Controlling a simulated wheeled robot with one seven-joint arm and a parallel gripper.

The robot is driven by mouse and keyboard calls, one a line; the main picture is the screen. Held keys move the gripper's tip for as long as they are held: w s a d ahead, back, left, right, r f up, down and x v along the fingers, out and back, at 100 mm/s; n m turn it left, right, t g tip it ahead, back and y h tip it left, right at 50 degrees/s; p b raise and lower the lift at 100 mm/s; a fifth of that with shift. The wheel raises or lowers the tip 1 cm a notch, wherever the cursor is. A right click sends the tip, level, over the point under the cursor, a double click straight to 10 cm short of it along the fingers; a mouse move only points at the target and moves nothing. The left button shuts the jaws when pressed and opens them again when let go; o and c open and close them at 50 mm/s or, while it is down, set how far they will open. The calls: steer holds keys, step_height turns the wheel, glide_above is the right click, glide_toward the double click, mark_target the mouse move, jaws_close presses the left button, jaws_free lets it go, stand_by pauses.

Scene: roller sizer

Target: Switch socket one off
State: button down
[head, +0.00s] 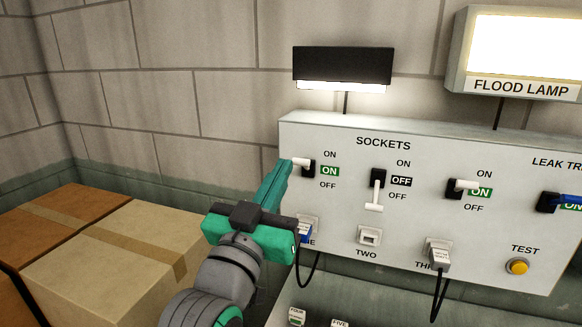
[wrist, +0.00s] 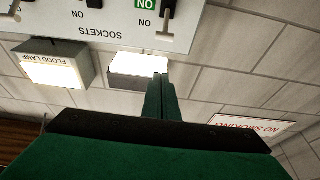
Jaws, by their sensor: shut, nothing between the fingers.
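Socket one's switch (head: 309,168) is at the left of the SOCKETS panel, a black block with a white lever (head: 295,161). Its lit green label reads ON. In the wrist view, upside down, the white lever (wrist: 173,40) is at the top. My gripper (head: 284,166) is shut and empty, its green fingers just left of the lever. The fingertips also show in the wrist view (wrist: 160,78), a little below the lever's end. I cannot tell whether they touch it. A blue plug (head: 304,232) sits in socket one, partly hidden by my gripper, as is its label.
Socket two's switch (head: 378,179) has its lever down with OFF lit. Socket three's switch (head: 455,188) shows ON. A lit lamp (head: 342,68) hangs above the panel, with the flood lamp (head: 519,50) to its right. Cardboard boxes (head: 95,255) stand at left.

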mark_target(298, 161)
steer(key=w+d, duration=0.1)
steer(key=w, duration=0.2)
steer(key=w+d, duration=0.1)
steer(key=w, duration=0.2)
steer(key=w+f, duration=0.1)
steer(key=w, duration=0.2)
steer(key=shift+d, duration=0.4)
steer(key=shift+s+d, duration=0.1)
steer(key=shift+s, duration=0.05)
